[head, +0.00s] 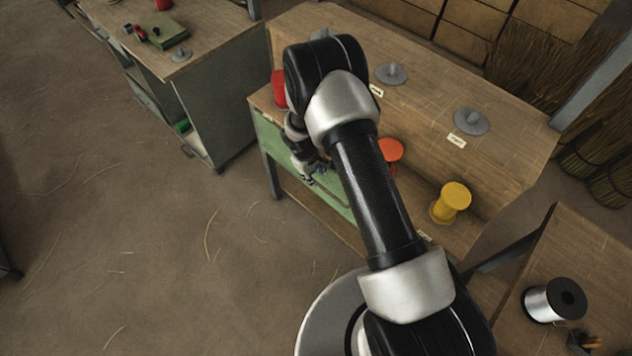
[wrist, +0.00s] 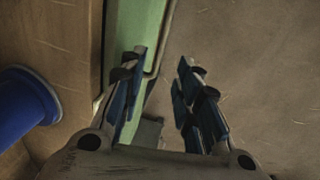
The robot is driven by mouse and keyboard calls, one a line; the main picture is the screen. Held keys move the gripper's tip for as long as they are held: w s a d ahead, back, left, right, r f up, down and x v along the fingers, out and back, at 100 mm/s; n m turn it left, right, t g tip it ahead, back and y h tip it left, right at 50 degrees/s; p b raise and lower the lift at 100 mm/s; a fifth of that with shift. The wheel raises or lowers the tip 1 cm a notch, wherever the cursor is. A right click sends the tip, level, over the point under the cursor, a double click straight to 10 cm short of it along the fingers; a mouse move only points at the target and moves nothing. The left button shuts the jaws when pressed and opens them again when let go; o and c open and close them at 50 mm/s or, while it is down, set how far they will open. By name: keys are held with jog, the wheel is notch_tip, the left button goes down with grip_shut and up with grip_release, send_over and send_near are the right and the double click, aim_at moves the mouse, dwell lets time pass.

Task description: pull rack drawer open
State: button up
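The rack drawer's green front (head: 335,203) shows under the rack's wooden top in the head view, partly hidden by my arm. A thin bar handle (head: 331,190) runs along it. In the wrist view the green front (wrist: 137,35) runs up the picture, with the bar handle (wrist: 161,45) on its right side. My gripper (head: 312,176) is at the drawer front. In the wrist view my gripper (wrist: 160,85) is open, with nothing held. The handle's bent lower end appears close to the left finger; I cannot tell whether they touch. Any gap behind the front is not visible.
On the rack stand red (head: 279,88), orange (head: 391,150) and yellow (head: 452,200) spools; a blue spool (wrist: 25,105) shows in the wrist view. A workbench (head: 205,45) is at upper left, and a table with a wire spool (head: 540,303) at lower right. The floor before the drawer is clear.

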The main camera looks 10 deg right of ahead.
aim_at(317, 183)
jog(key=f, duration=0.4)
jog(key=d+f+b, duration=0.1)
jog(key=f, duration=0.1)
jog(key=shift+w, duration=0.35)
jog(key=shift+c, duration=0.2)
grip_shut()
